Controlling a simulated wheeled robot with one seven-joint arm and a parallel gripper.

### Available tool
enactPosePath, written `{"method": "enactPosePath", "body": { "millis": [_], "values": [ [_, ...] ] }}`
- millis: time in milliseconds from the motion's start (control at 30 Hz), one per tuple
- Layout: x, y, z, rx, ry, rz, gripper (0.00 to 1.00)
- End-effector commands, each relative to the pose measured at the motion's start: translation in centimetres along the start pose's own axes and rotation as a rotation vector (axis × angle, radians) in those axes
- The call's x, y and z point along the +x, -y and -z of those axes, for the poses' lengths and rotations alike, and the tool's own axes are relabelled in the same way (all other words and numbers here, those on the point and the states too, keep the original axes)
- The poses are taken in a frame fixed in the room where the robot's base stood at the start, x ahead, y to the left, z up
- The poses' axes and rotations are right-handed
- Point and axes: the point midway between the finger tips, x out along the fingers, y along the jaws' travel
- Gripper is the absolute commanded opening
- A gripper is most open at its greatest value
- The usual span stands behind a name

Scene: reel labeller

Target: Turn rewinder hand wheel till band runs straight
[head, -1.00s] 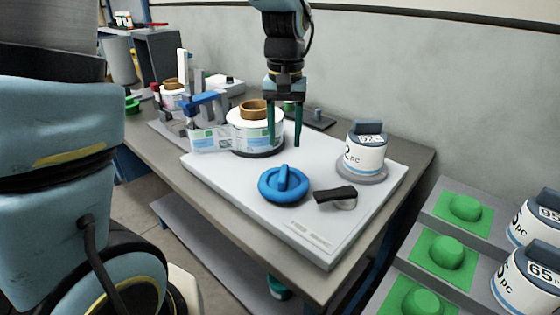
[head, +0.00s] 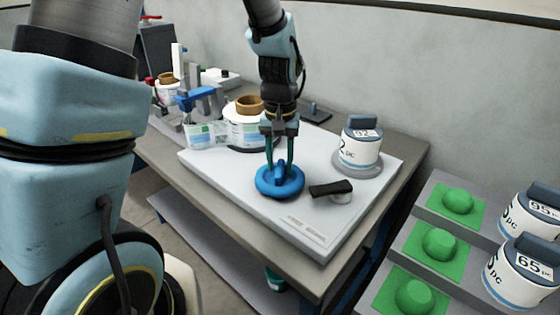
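The blue hand wheel (head: 279,188) with its raised grip bar lies on the white machine plate (head: 215,171). My gripper (head: 280,165) points down over the wheel, one green finger on each side of the bar. The fingers stand apart; I cannot tell whether they touch the bar. The rewinder roll (head: 245,133), white with a brown core, stands behind and left of my gripper. The labelled band (head: 206,135) runs from it leftward, past a blue clamp part (head: 199,97).
A black-handled lever (head: 330,188) sits right of the wheel. A white container marked 92 (head: 360,148) stands on a grey disc at the plate's right. Green knobs (head: 440,244) and more white containers (head: 522,273) are on the stepped rack at right.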

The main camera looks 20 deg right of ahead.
Motion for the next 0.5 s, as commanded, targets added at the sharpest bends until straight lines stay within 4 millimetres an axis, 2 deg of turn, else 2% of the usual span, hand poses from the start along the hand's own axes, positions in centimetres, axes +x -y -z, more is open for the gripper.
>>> {"method": "enactPosePath", "body": {
  "millis": [67,333,500],
  "values": [
    [-0.01,0.0,0.01,0.0,0.0,0.0,0.31],
    [-0.02,0.01,0.01,0.0,0.0,0.0,0.01],
    [-0.03,0.01,0.01,0.0,0.0,0.0,0.0]
  ]
}}
